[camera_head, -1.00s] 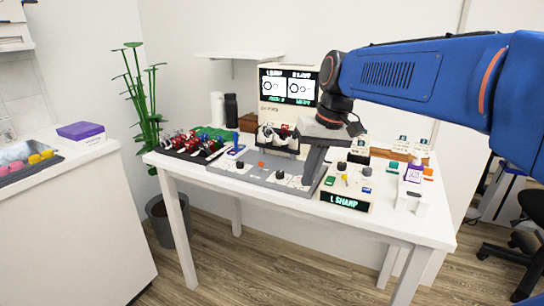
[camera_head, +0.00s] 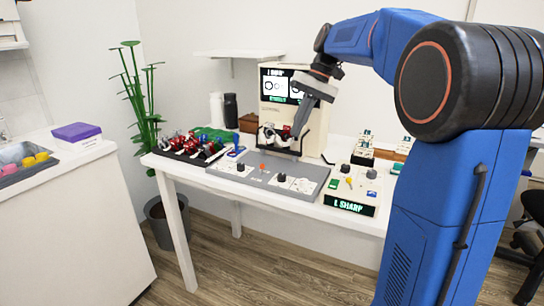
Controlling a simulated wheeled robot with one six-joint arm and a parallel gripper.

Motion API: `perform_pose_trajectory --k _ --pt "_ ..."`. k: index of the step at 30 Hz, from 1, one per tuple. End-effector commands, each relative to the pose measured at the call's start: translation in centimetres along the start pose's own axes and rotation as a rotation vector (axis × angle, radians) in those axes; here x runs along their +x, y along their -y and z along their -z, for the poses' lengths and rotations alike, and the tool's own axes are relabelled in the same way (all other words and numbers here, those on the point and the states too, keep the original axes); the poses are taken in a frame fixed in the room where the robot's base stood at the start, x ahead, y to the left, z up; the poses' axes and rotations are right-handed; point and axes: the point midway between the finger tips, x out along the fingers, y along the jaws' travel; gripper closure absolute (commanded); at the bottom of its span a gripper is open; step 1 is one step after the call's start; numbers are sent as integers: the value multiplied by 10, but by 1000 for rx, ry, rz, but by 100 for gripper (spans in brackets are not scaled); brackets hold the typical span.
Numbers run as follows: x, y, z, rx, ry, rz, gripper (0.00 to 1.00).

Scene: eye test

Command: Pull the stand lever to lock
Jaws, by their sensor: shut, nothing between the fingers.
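A grey stand (camera_head: 255,178) lies on the white table with the beige eye-test machine (camera_head: 318,130) at its back. An upright blue lever (camera_head: 237,141) is at the stand's back left corner. A small orange-red knob (camera_head: 262,167) and two black knobs (camera_head: 281,178) are on its top. I cannot tell for sure which part is the stand lever. My gripper (camera_head: 297,140) is shut and empty, pointing down in front of the machine, to the right of the blue lever and apart from it. It partly hides the machine's screen and the red-and-black eyepiece part (camera_head: 270,136).
A control box (camera_head: 350,207) reading "1 SHARP" sits right of the stand. A black tray (camera_head: 172,150) of red and dark pieces is at the left. A bottle (camera_head: 231,110) stands behind. My blue arm hides the table's right end.

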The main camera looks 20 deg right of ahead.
Motion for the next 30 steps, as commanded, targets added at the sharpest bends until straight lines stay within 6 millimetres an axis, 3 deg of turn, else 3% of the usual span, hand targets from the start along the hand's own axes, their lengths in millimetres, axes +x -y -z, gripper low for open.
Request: perform_pose_trajectory --k 16,30 --pt "6 0 2 -1 4 3 100" --pt "81 0 1 -1 5 3 100"
